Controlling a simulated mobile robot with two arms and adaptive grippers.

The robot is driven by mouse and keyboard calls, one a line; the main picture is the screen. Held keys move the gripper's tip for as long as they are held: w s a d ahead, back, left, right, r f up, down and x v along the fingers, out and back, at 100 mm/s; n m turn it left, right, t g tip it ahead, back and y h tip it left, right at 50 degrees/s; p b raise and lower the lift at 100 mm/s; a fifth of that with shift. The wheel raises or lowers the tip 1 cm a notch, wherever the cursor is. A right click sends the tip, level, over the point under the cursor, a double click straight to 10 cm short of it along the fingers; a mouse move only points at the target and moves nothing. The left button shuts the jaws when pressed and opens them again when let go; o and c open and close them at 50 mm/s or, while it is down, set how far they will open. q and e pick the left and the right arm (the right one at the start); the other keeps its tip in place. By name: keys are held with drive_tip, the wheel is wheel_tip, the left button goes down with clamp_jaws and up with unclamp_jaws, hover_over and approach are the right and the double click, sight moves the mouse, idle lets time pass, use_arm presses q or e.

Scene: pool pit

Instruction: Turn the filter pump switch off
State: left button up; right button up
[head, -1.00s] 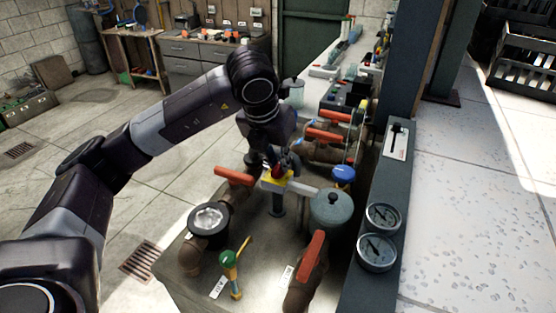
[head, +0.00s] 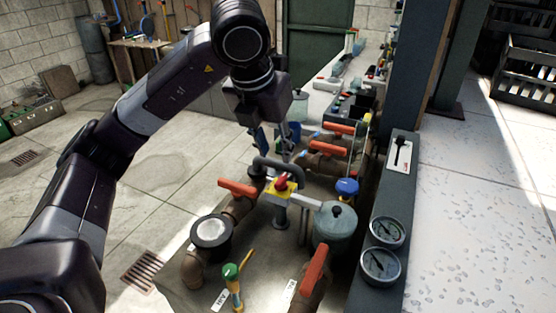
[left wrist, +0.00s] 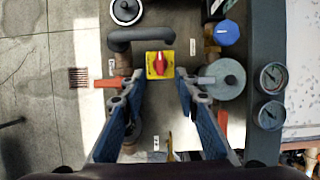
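The filter pump switch is a red knob on a yellow square plate (head: 281,186), on top of a grey post among the pipes. My right gripper is not in view.
Red-handled valves (head: 238,188), a blue knob (head: 347,187), a grey lidded pot (head: 336,222) and a green-and-yellow handled valve (head: 231,271) crowd around the switch. Two gauges (head: 381,265) sit on the dark ledge at right.

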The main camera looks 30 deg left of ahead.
use_arm(q)
drive_tip(key=shift+v, duration=0.8)
